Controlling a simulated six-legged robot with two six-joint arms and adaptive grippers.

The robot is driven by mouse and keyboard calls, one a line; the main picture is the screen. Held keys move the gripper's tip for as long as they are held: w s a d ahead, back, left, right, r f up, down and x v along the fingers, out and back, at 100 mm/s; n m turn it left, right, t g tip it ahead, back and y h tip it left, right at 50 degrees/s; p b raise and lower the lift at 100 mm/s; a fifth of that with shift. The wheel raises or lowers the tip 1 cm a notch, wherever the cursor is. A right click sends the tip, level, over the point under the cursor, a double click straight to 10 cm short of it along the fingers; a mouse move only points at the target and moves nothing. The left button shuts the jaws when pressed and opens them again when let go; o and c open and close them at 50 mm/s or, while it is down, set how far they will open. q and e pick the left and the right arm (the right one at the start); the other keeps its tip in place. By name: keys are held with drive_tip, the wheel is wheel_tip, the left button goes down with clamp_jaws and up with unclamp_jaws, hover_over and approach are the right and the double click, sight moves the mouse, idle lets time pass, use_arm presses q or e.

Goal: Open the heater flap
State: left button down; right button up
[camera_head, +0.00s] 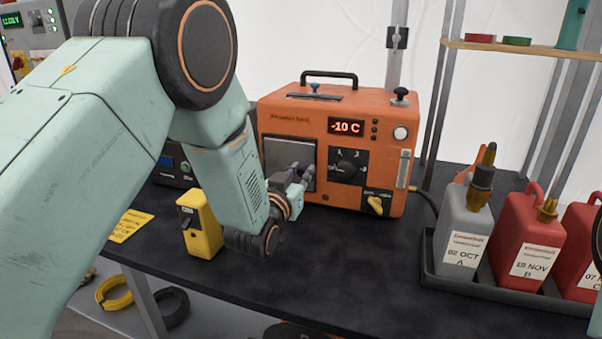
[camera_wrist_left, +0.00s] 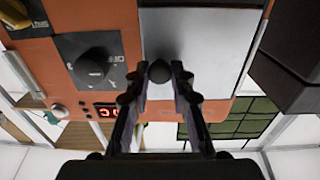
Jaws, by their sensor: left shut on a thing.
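The orange heater (camera_head: 300,118) stands on the dark table, its display reading -10 C. Its flap is the grey metal panel (camera_head: 288,152) at the left of its front, which looks flat against the front. In the left wrist view the flap (camera_wrist_left: 190,40) fills the upper middle, with a small round black knob (camera_wrist_left: 158,69) near its edge. My left gripper (camera_head: 302,174) is at the flap's right side. In the left wrist view its fingers (camera_wrist_left: 158,78) are shut on the knob, one on each side. My right gripper is out of view.
A black dial (camera_head: 348,165) and a yellow switch (camera_head: 375,203) sit right of the flap. A yellow device (camera_head: 200,225) stands close left of my forearm. Grey and red canisters (camera_head: 525,245) stand in a tray at the right. The table's middle front is clear.

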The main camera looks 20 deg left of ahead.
use_arm(q)
drive_tip(key=shift+s+a+m+g+h+p, duration=0.15)
drive_tip(key=shift+s+a+m+h+p, duration=0.15)
drive_tip(key=shift+s+m+h, duration=0.4)
drive_tip(key=shift+s+a+m+g+h+p, duration=0.15)
drive_tip(key=shift+s+a+m+h, duration=0.2)
drive_tip(key=shift+h, duration=0.65)
drive_tip(key=shift+s+f+m+h, duration=0.15)
drive_tip(key=shift+m+h, duration=0.1)
drive_tip(key=shift+h, duration=0.05)
drive_tip(key=c, duration=1.2)
unclamp_jaws()
drive_tip(key=shift+o, duration=0.2)
drive_tip(key=v, duration=1.2)
